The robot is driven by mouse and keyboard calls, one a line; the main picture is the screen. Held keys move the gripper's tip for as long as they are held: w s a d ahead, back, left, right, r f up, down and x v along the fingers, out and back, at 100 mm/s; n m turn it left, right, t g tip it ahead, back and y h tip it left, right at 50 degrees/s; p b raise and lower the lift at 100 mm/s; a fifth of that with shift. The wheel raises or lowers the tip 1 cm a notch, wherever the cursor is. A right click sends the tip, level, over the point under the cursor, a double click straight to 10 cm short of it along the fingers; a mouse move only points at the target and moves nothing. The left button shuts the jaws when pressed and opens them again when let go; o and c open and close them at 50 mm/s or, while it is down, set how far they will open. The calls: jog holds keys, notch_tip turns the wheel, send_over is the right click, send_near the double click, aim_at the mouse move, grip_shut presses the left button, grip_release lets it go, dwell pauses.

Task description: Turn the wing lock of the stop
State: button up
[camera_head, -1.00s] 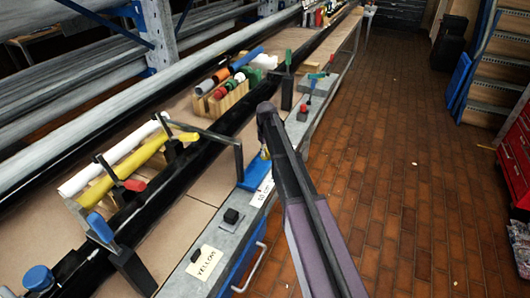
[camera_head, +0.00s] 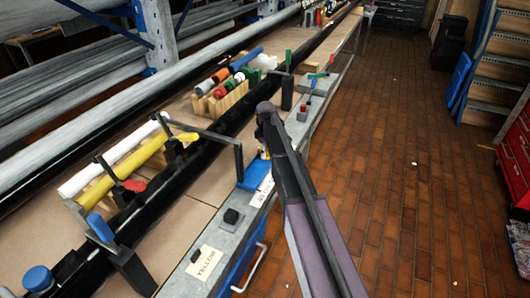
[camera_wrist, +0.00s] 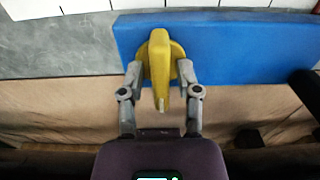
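The yellow wing lock (camera_wrist: 160,62) sits on the blue stop (camera_wrist: 235,50) in the wrist view, its wing pointing toward my gripper over a round yellow base. My gripper (camera_wrist: 161,78) is open, with one finger on each side of the wing and a small gap seeming to show on both sides. Whether a finger touches the round base I cannot tell. In the head view, the blue stop (camera_head: 252,175) is on the grey bench edge, beside my gripper (camera_head: 265,110). The wing lock is mostly hidden there by my arm.
A dark bracket arm (camera_head: 239,160) rises beside the stop. Clamps with coloured handles and a yellow tube (camera_head: 125,170) stand at left.

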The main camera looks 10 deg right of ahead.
jog(key=shift+r, duration=0.1)
dwell(0.3)
notch_tip(320, 180, up, 5)
jog(key=p, duration=0.5)
jog(key=shift+s, duration=0.1)
dwell(0.3)
jog(key=s+m, duration=1.1)
jog(key=s, duration=1.8)
jog(key=shift+a, duration=0.2)
dwell(1.1)
